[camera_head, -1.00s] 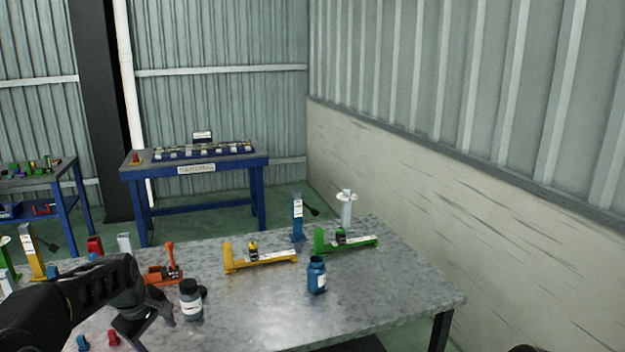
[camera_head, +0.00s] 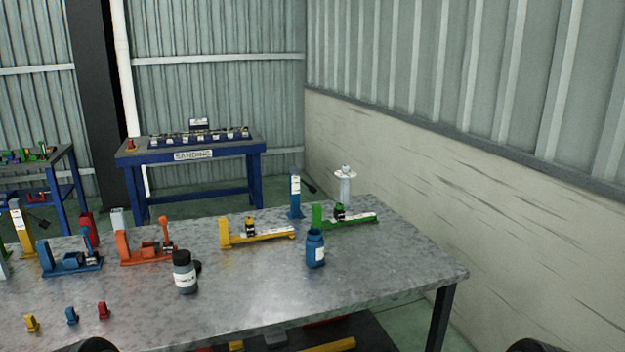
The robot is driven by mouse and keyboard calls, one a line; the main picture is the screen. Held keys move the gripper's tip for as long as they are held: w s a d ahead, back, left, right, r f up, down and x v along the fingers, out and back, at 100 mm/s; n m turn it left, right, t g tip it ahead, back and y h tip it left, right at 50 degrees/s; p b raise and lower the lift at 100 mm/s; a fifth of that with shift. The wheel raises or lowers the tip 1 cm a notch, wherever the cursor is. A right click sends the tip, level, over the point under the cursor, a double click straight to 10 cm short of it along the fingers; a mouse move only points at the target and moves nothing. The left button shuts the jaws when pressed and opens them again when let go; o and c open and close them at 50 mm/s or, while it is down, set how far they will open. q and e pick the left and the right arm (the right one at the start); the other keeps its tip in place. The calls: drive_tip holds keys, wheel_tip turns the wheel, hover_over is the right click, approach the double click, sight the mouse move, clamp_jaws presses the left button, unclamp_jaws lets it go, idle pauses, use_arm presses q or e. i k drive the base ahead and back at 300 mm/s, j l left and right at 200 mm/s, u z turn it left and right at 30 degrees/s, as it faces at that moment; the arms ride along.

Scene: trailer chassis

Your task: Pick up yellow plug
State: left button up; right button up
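A small yellow plug (camera_head: 32,323) stands on the grey metal tabletop (camera_head: 260,310) at the lower left, near the table's front. A small blue plug (camera_head: 72,315) and a small red plug (camera_head: 103,310) stand in a row to its right. Neither of my grippers shows. Only dark rounded parts, probably of my own arms, show at the bottom edge.
A dark bottle (camera_head: 185,273) and a blue bottle (camera_head: 315,249) stand on the table. Behind are blue (camera_head: 70,263), orange (camera_head: 145,254), yellow (camera_head: 258,236) and green (camera_head: 345,219) fixtures. The tabletop's front middle is clear. A shelf with parts lies below.

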sight(30, 319)
drive_tip(key=k+u, duration=0.15)
drive_tip(key=k, duration=0.4)
drive_tip(key=u, duration=1.25)
drive_tip(key=i+z, duration=0.4)
drive_tip(key=i+j+z, duration=0.25)
drive_tip(key=i+z, duration=0.15)
drive_tip(key=i, duration=0.15)
